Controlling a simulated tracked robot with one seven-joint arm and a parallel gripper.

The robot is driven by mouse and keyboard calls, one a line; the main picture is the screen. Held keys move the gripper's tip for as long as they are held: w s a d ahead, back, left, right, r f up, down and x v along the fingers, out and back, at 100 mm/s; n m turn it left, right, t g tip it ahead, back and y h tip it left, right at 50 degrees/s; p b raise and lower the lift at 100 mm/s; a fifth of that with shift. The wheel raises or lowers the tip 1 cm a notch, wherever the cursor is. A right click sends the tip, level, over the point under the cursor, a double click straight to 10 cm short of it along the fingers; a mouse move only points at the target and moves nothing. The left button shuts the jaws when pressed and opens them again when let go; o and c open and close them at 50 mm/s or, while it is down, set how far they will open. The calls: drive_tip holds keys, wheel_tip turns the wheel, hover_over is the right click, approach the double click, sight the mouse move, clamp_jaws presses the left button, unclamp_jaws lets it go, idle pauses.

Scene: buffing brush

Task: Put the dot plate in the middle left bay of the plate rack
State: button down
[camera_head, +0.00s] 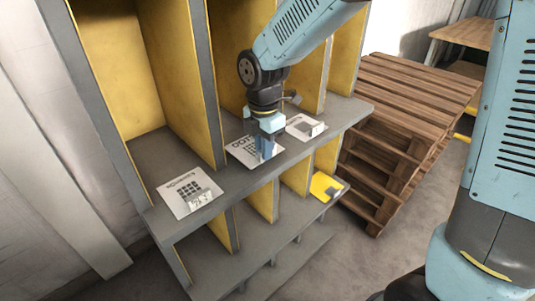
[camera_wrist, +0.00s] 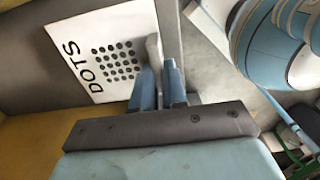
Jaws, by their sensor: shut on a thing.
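The dot plate (camera_head: 240,148) is a white square marked DOTS with a grid of black dots. It lies on or just above the front of the upper grey shelf, near the middle. In the wrist view the dot plate (camera_wrist: 92,62) shows its word and dots clearly. My gripper (camera_head: 265,152) points down at the plate's front edge and partly hides it. In the wrist view my gripper (camera_wrist: 160,88) is shut on a small grey grip (camera_wrist: 153,50) at that edge. The plate rack (camera_head: 215,160) is grey with yellow dividers, and its lower bays open under this shelf.
A white plate with a grid of squares (camera_head: 182,187) lies left on the shelf, and another white plate (camera_head: 304,123) lies right. A yellow plate (camera_head: 322,184) lies in a lower right bay. Lower left bays look empty. Wooden pallets (camera_head: 420,90) stand right of the rack.

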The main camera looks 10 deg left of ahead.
wheel_tip(320, 180, down, 2)
drive_tip(key=shift+f, duration=0.1)
drive_tip(key=c, duration=1.2)
unclamp_jaws()
drive_tip(key=shift+o, duration=0.2)
